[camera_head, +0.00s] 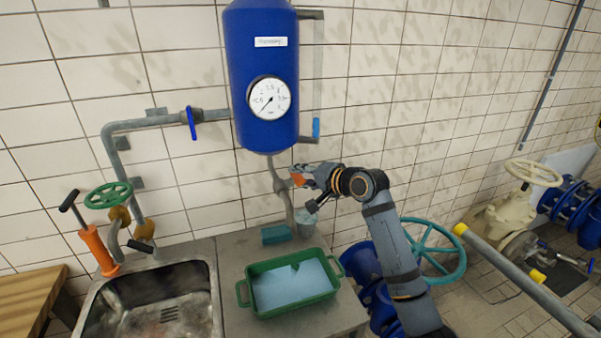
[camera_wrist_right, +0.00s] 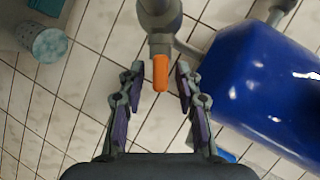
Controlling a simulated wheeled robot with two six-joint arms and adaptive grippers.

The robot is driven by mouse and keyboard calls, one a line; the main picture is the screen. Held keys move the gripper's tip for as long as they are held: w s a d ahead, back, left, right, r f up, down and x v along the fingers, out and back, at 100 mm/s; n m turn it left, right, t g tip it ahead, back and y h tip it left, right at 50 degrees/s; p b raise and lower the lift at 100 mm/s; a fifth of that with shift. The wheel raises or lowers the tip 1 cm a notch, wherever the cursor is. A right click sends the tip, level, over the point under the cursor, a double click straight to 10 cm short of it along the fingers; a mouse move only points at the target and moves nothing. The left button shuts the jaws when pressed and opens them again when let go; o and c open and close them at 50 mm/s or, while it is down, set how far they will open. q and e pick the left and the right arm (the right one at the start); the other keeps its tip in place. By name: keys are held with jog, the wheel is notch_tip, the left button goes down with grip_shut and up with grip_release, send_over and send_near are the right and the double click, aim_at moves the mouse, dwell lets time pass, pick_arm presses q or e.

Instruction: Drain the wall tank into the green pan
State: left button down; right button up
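The blue wall tank (camera_head: 262,60) has a round gauge (camera_head: 268,98) and a sight tube (camera_head: 318,75) showing blue only near its bottom. A drain pipe (camera_head: 278,178) runs down from the tank to a valve with an orange handle (camera_head: 298,179). The green pan (camera_head: 262,312) stands on the counter and holds light-blue liquid (camera_head: 290,283). My right gripper (camera_head: 308,184) is at the valve. In the right wrist view its fingers (camera_wrist_right: 159,85) are open on either side of the orange handle (camera_wrist_right: 160,75), with gaps showing. My left gripper is out of view.
A teal block (camera_head: 276,234) and a pale cup (camera_head: 305,222) stand behind the pan. A metal sink (camera_head: 160,300) is to the left. An inlet pipe (camera_head: 150,125) has a blue lever (camera_head: 192,122). A teal handwheel (camera_head: 435,252) is right of the counter.

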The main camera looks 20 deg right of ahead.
jog(key=shift+w, duration=0.15)
jog(key=shift+c, duration=0.3)
jog(key=shift+f, duration=0.1)
grip_shut()
jog(key=shift+f+n+t+y+b, duration=0.4)
jog(key=shift+f+n+y+b, duration=0.1)
jog(key=shift+b, duration=0.75)
jog(key=shift+r+b, duration=0.2)
jog(key=shift+b, duration=0.15)
jog(key=shift+r+n, duration=0.15)
jog(key=shift+n, duration=0.15)
jog(key=shift+r+y, duration=0.15)
jog(key=shift+y, duration=0.15)
